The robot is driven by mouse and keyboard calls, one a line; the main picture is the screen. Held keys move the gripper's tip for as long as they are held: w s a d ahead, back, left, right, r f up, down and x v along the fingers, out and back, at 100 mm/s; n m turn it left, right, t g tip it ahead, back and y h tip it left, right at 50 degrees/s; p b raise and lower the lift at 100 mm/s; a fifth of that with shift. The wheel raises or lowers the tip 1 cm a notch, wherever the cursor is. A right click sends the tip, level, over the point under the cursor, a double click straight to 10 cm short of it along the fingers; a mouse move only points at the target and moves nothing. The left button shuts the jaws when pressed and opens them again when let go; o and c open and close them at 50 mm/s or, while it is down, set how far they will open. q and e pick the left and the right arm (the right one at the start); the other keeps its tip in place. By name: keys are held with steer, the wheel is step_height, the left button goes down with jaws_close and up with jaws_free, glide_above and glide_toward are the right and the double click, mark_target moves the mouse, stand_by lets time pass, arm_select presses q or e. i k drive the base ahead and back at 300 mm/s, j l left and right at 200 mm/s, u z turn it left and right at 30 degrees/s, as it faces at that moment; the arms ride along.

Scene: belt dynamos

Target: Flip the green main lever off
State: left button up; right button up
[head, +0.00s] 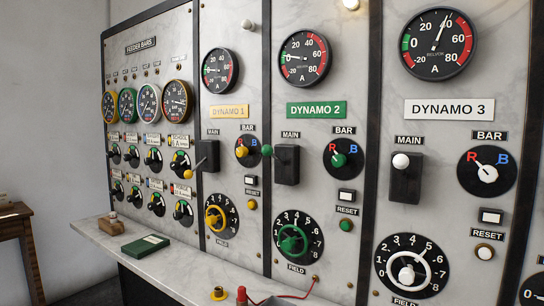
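The green main lever (266,150) is on the Dynamo 2 panel, under the MAIN label. Its round green knob sticks out to the left of a black switch box (287,167), at about the height of the box's upper part. The green DYNAMO 2 plate (316,109) is above it. The yellow main lever (187,174) on the Dynamo 1 panel has its knob lower against its box. The white main lever (400,161) on the Dynamo 3 panel has its knob near the top of its box. Neither of my grippers is in view.
A green bar selector (338,160) and a green field wheel (291,239) are near the green lever. A marble ledge (105,240) runs below, with a green book (145,246) and a red-topped terminal (242,295) on it. A wooden table (22,232) stands at left.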

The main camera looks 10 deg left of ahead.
mark_target(267, 151)
steer(key=i+j, duration=0.1)
steer(key=j, duration=0.75)
steer(key=i+j+z, duration=0.1)
steer(key=j, duration=1.6)
steer(key=i+z, duration=0.05)
